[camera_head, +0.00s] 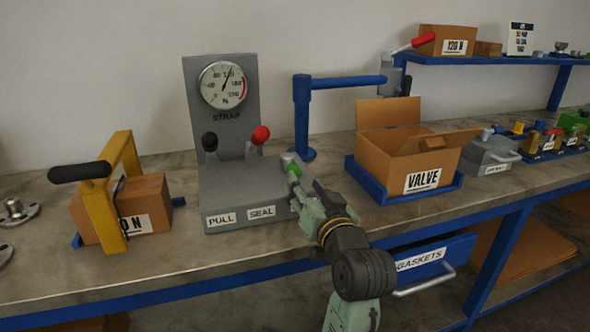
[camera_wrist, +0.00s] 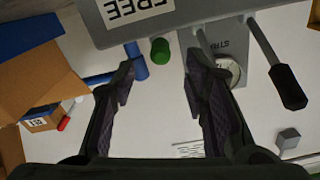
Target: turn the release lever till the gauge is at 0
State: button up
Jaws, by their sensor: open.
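A grey strap unit (camera_head: 245,190) stands on the bench with a round gauge (camera_head: 222,85) marked STRAP on its back plate. The gauge needle points up and slightly right, well off the low end; its exact reading is too small to tell. Three levers show: black-knobbed (camera_head: 209,142), red-knobbed (camera_head: 260,134) and green-knobbed (camera_head: 289,160). Front labels read PULL and SEAL; the wrist view shows a FREE label (camera_wrist: 138,8). My gripper (camera_head: 296,172) is open at the green knob. In the wrist view the green knob (camera_wrist: 160,51) appears between the fingertips (camera_wrist: 161,68); contact cannot be told.
A blue post with a horizontal arm (camera_head: 303,115) stands just behind right of the unit. An open VALVE carton (camera_head: 405,165) sits in a blue tray to the right. A yellow-framed tool with a box (camera_head: 125,200) stands left. A GASKETS drawer (camera_head: 430,258) hangs below.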

aim_at(298, 175)
jog(key=p+x, duration=0.1)
jog(key=x, duration=0.7)
grip_shut()
dwell(0.4)
dwell(0.3)
